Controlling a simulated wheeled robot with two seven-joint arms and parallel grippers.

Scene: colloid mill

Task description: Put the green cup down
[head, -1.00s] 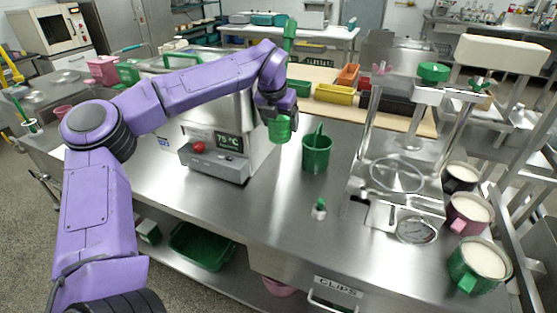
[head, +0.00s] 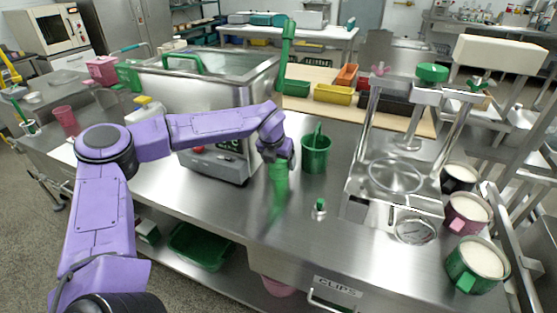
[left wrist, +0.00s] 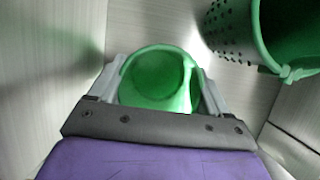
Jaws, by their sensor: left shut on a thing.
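The green cup (head: 279,173) is upright in the head view, in front of the steel box with the temperature display. My left gripper (head: 277,158) is shut on it from above and behind. In the left wrist view the green cup (left wrist: 158,80) shows its open rim and empty inside between the two fingers of the left gripper (left wrist: 158,92). The cup is at or just above the steel counter (head: 230,215); I cannot tell whether its base touches. My right gripper is not in view.
A green perforated bucket (head: 316,153) stands close to the right of the cup, also in the left wrist view (left wrist: 232,35). A small green-topped bottle (head: 319,209) stands nearer the front. The steel machine (head: 395,180) is farther right. The counter left of the bottle is clear.

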